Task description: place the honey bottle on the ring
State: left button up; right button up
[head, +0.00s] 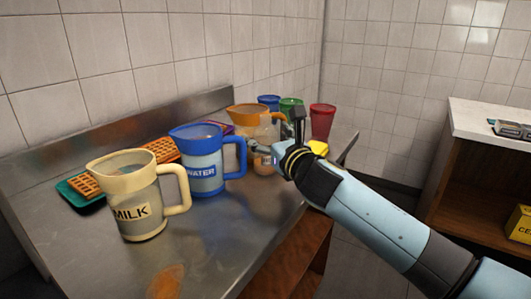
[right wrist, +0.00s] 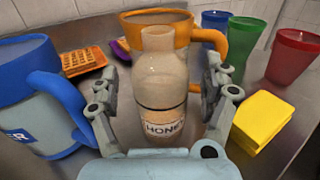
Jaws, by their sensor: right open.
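The honey bottle (right wrist: 160,85) is pale, with a label reading HONEY, and stands upright on the metal counter. In the right wrist view it is between the two fingers of my open right gripper (right wrist: 158,92). In the head view the bottle (head: 264,135) is partly hidden by my right gripper (head: 278,132), which reaches in from the right. My left gripper is not in view.
A blue WATER jug (head: 200,172) stands left of the bottle, a cream MILK jug (head: 138,205) nearer. An orange jug (right wrist: 207,40) is close behind the bottle. A yellow block (right wrist: 262,120) lies right. Blue, green and red cups (head: 322,121) stand behind. The front counter is mostly clear.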

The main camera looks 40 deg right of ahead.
jog(key=shift+w+d, duration=0.1)
jog(key=shift+w, duration=0.45)
grip_shut()
jog(key=shift+r, duration=0.1)
